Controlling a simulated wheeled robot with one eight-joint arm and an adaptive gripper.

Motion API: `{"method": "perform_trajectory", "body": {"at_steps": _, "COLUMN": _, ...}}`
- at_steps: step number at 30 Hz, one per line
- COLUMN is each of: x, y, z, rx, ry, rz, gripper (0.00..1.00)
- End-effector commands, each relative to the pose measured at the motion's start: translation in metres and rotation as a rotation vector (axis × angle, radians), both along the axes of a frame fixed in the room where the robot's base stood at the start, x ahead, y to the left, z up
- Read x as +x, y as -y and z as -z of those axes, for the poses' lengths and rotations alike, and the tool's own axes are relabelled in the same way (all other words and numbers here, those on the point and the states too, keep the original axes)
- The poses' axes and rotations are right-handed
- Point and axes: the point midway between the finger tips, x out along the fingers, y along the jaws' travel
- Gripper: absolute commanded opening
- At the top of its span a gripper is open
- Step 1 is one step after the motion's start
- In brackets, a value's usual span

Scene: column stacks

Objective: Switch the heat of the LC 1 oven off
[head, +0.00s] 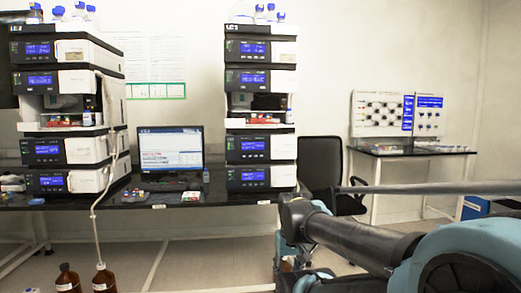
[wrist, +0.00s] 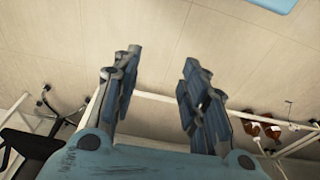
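Two stacks of white and black instrument modules with blue displays stand on the bench in the head view. The middle stack (head: 279,80) has a small top label that seems to read LC 1. The left stack (head: 95,55) seems to read LC 2. I cannot tell for sure which module of the middle stack is the oven; its display text and buttons are too small to read. My gripper (wrist: 163,60) is open and empty in the wrist view, its fingers apart above bare floor. It is not clearly seen in the head view, where my arm reaches in from the lower right.
A monitor (head: 170,148) stands between the stacks on the dark bench (head: 215,198). A black chair (head: 322,178) is right of the middle stack. A side table (head: 400,151) with a panel is farther right. Brown bottles (head: 68,279) stand on the floor, with a tube hanging down.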

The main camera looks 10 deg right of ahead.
Motion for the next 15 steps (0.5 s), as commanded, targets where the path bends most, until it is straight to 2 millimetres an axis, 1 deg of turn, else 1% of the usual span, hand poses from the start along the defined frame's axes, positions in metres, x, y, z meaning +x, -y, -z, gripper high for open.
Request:
{"method": "perform_trajectory", "body": {"at_steps": 1, "x": 0.0, "y": 0.0, "z": 0.0, "rx": 0.0, "ry": 0.0, "rz": 0.0, "gripper": 0.4}}
{"method": "perform_trajectory", "body": {"at_steps": 2, "x": 0.0, "y": 0.0, "z": 0.0, "rx": 0.0, "ry": 0.0, "rz": 0.0, "gripper": 0.33}}
{"method": "perform_trajectory", "body": {"at_steps": 3, "x": -0.0001, "y": 0.0, "z": 0.0, "rx": 0.0, "ry": 0.0, "rz": 0.0, "gripper": 0.24}}
{"method": "perform_trajectory", "body": {"at_steps": 5, "x": -0.0001, "y": 0.0, "z": 0.0, "rx": 0.0, "ry": 0.0, "rz": 0.0, "gripper": 0.11}}
{"method": "perform_trajectory", "body": {"at_steps": 6, "x": -0.0001, "y": 0.0, "z": 0.0, "rx": 0.0, "ry": 0.0, "rz": 0.0, "gripper": 0.01}}
{"method": "perform_trajectory", "body": {"at_steps": 7, "x": -0.0001, "y": 0.0, "z": 0.0, "rx": 0.0, "ry": 0.0, "rz": 0.0, "gripper": 0.0}}
{"method": "perform_trajectory", "body": {"at_steps": 15, "x": -0.0001, "y": 0.0, "z": 0.0, "rx": 0.0, "ry": 0.0, "rz": 0.0, "gripper": 0.0}}
